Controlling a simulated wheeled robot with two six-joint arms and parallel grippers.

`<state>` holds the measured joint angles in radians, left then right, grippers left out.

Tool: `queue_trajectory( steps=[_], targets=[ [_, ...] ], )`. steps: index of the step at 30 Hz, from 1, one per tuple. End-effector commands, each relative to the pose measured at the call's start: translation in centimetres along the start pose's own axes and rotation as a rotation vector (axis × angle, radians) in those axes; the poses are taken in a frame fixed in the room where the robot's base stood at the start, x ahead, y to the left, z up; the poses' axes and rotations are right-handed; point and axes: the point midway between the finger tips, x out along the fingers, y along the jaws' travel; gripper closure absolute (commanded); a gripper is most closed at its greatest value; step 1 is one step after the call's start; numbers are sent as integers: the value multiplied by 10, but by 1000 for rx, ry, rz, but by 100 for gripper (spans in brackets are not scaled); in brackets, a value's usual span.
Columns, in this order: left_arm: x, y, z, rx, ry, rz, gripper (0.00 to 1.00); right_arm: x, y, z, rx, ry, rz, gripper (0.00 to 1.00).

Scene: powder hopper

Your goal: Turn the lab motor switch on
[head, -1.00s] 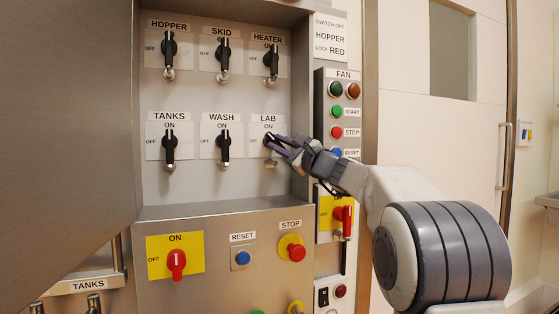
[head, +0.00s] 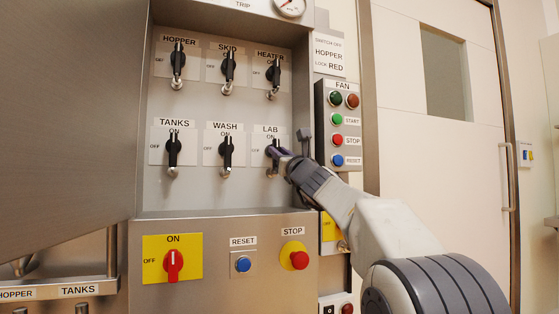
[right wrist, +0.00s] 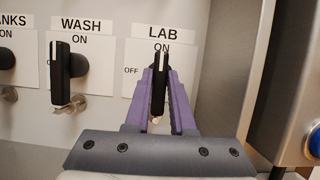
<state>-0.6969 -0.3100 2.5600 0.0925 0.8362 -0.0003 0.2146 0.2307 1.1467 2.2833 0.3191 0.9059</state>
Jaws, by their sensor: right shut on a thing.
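The LAB switch (head: 275,150) is a black handle on a white label plate, in the lower right of the switch cabinet. In the right wrist view its handle (right wrist: 159,92) stands upright, its white mark at the top under the word ON, with OFF to its left. My right gripper (head: 282,155) reaches in from the right and is shut on this handle. Its two purple fingers (right wrist: 159,85) lie on either side of the handle and partly hide it. My left gripper is not in view.
The WASH switch (head: 227,151) stands close to the left. HOPPER, SKID and HEATER (head: 274,74) switches sit in the row above. The cabinet's right wall and the FAN button panel (head: 337,125) are close beside my right arm. An open cabinet door (head: 70,110) fills the left.

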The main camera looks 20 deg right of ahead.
Motion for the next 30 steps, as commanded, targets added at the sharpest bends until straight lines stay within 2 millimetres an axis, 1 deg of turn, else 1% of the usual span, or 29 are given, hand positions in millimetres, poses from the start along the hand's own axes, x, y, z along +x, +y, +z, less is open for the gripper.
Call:
queue_trajectory(
  steps=[1,4,18,19,21,30],
  targets=[
    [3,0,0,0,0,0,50,0,0,-4,11,4,-5,100],
    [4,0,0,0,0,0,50,0,1,-3,27,4,-12,100],
    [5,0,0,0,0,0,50,0,0,-2,41,5,-17,100],
    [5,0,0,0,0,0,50,0,0,-2,41,5,-17,70],
    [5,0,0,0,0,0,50,0,0,-2,41,4,-17,48],
    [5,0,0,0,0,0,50,0,0,-1,39,2,-16,48]
  ],
)
